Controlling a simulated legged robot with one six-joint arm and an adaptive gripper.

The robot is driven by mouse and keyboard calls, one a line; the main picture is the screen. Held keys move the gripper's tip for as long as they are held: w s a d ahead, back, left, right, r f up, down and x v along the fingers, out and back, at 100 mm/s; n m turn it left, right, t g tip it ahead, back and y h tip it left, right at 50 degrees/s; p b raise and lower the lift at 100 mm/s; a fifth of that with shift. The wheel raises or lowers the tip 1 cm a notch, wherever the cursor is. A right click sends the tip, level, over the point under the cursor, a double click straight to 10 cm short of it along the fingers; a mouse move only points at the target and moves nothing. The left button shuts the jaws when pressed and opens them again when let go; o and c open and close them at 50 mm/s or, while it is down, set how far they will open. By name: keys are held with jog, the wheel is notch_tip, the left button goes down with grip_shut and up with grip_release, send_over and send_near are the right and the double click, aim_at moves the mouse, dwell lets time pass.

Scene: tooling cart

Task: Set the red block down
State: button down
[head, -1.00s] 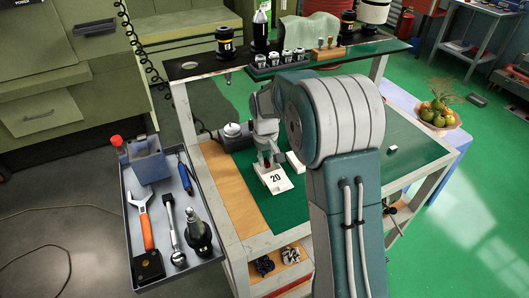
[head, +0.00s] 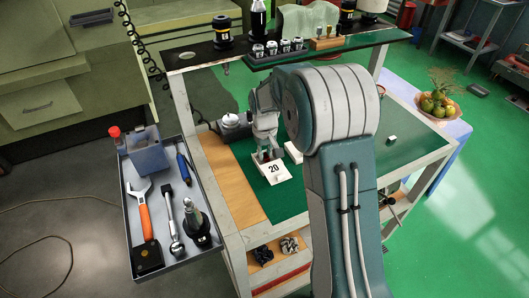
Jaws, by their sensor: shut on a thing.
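The block is low, close to the card's rear edge. I cannot tell whether its underside touches the card or the mat. My own arm hides much of the mat to the right.
A grey side tray (head: 168,262) with a wrench, a blue box (head: 150,157) and other tools sits at the left.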

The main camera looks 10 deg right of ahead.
jog(key=shift+f, duration=0.25)
jog(key=c, duration=0.5)
grip_release()
jog(key=shift+c, duration=0.2)
jog(key=shift+r, duration=0.15)
notch_tip(320, 180, up, 12)
jog(key=shift+a, duration=0.15)
jog(key=s+r+m+t, duration=0.1)
jog(key=s+r, duration=0.4)
jog(key=s, duration=0.2)
jog(key=s+r+t, duration=0.2)
jog(key=s+r, duration=0.2)
jog(key=s, duration=0.4)
jog(key=s+f+m+t, duration=0.1)
jog(key=s+t, duration=0.1)
jog(key=s, duration=1.2)
jog(key=shift+s+f+t, duration=0.2)
jog(key=shift+s+t, duration=0.05)
jog(key=shift+t, duration=0.05)
